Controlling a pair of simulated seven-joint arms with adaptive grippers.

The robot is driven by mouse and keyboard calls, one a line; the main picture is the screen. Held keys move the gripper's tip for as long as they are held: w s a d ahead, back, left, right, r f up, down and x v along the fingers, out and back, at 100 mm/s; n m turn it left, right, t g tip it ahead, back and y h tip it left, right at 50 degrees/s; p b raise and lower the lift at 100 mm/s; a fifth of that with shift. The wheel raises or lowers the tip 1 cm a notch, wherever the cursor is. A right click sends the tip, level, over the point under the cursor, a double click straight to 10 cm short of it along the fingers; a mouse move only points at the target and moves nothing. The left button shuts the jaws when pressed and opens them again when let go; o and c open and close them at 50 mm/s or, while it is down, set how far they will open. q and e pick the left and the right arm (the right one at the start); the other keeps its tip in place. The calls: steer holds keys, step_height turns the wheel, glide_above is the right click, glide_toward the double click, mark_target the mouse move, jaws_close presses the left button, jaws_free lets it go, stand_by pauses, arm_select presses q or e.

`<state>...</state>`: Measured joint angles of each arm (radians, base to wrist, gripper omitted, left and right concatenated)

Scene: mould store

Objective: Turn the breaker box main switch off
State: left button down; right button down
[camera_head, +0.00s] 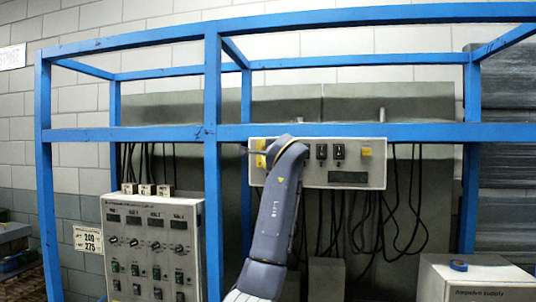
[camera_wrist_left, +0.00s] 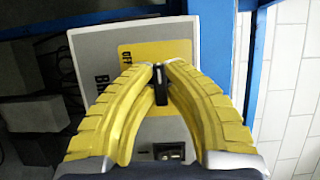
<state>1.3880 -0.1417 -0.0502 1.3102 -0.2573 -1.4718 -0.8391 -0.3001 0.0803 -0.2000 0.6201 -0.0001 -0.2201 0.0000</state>
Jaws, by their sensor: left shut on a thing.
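The breaker box (camera_head: 345,179) is a pale grey panel fixed on the blue frame in the head view. It also fills the middle of the left wrist view (camera_wrist_left: 93,50). Its main switch is a small black lever (camera_wrist_left: 160,95) on a yellow plate (camera_wrist_left: 150,49), whose visible lettering reads "OFF". My left gripper (camera_wrist_left: 159,72) has its two yellow ribbed fingers closed on the black lever. In the head view my arm hides most of this gripper and the switch at the box's left end. My right gripper is in neither view.
Several small switches and a yellow piece (camera_head: 366,151) sit further right on the box. A blue frame bar (camera_head: 350,132) runs along the box's top. A grey control cabinet (camera_head: 153,245) stands left, a white supply box (camera_head: 475,279) lower right. Black cables hang behind.

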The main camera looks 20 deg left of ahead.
arm_select(q)
steer(key=c, duration=1.4)
jaws_free()
steer(key=shift+c, duration=0.2)
steer(key=v, duration=1.2)
